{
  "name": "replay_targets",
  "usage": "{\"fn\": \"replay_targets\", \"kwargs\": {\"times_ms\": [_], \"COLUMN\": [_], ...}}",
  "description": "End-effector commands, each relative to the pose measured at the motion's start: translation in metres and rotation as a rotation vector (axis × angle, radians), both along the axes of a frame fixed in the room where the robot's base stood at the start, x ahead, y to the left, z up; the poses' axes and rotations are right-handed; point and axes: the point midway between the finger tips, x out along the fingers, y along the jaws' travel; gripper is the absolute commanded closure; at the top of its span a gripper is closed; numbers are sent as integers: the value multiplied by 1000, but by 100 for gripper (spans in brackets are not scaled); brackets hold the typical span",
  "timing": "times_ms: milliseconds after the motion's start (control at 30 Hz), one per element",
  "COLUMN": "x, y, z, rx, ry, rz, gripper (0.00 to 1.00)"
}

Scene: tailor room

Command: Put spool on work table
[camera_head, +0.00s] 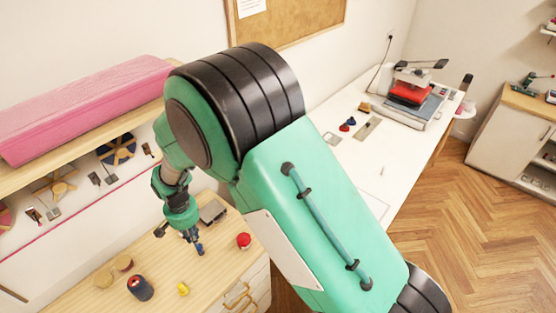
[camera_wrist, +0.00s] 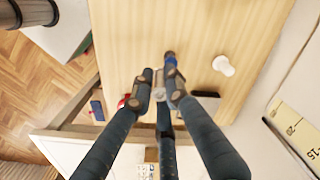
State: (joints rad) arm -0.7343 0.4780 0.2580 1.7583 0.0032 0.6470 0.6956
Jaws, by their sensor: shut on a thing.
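I cannot tell whether the spool touches the wood. A long white table (camera_head: 345,165) stands at the right; the frames do not show which one is called the work table.
A white object (camera_wrist: 223,66) lies near my gripper. A press (camera_head: 411,90) stands on the white table's far end.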

Motion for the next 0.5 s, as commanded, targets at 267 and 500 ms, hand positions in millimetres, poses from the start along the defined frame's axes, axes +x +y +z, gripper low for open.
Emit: {"fn": "replay_targets", "kwargs": {"times_ms": [267, 500], "x": [52, 86], "y": [-78, -147], "z": [0, 0], "rx": [0, 1], "ry": [1, 1], "rz": [-128, -236], "gripper": [94, 94]}}
